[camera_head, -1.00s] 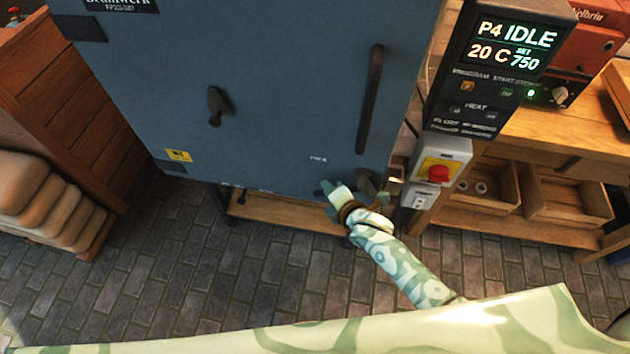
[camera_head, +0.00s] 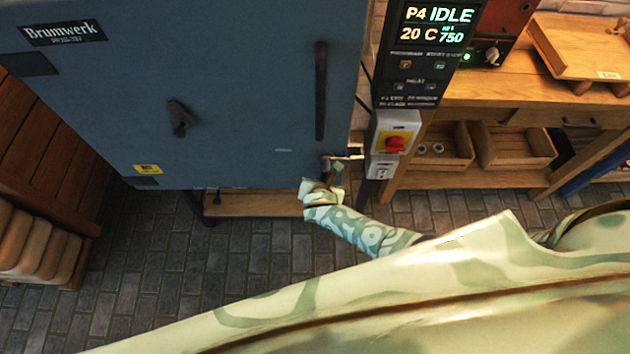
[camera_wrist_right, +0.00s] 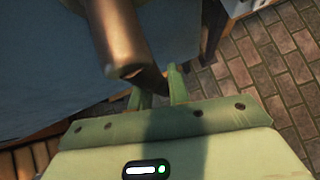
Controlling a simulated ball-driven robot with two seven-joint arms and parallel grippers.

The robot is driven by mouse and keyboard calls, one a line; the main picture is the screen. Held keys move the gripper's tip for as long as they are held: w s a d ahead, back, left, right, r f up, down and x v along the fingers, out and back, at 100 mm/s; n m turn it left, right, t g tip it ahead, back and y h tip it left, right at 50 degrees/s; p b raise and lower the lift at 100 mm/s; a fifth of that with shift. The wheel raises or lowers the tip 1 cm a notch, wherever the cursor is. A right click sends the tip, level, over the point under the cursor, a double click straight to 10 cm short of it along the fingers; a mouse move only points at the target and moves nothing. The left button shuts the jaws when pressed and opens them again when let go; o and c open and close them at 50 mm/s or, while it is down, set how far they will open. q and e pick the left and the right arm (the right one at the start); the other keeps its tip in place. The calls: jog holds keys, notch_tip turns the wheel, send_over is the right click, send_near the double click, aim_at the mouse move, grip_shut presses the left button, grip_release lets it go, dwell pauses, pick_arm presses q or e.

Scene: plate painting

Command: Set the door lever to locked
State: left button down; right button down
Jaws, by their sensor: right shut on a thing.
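The door lever (camera_head: 337,170) is a small dark piece low on the right edge of the blue kiln door (camera_head: 230,90). A shiny metal bar juts sideways beside it. My right gripper (camera_head: 325,184) is at the lever, reaching in from below. In the right wrist view, a brown metal bar (camera_wrist_right: 117,42) rises close in front of the fingers. My right gripper (camera_wrist_right: 158,95) is shut there on a dark part of the lever, mostly hidden by the fingers. The lever's exact angle is hard to tell. My left gripper is not in view.
A long dark handle (camera_head: 320,90) and a dark knob (camera_head: 181,117) sit on the door. The control panel (camera_head: 425,50) reads IDLE, above a red switch (camera_head: 395,145). A wooden bench (camera_head: 500,90) with open trays stands right.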

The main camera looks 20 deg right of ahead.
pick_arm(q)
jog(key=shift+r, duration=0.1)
pick_arm(e)
jog(key=shift+s+d+n+h, duration=0.25)
jog(key=shift+d+n+h, duration=0.15)
jog(key=shift+d+h, duration=0.2)
jog(key=shift+f, duration=0.1)
jog(key=c, duration=1.3)
grip_release()
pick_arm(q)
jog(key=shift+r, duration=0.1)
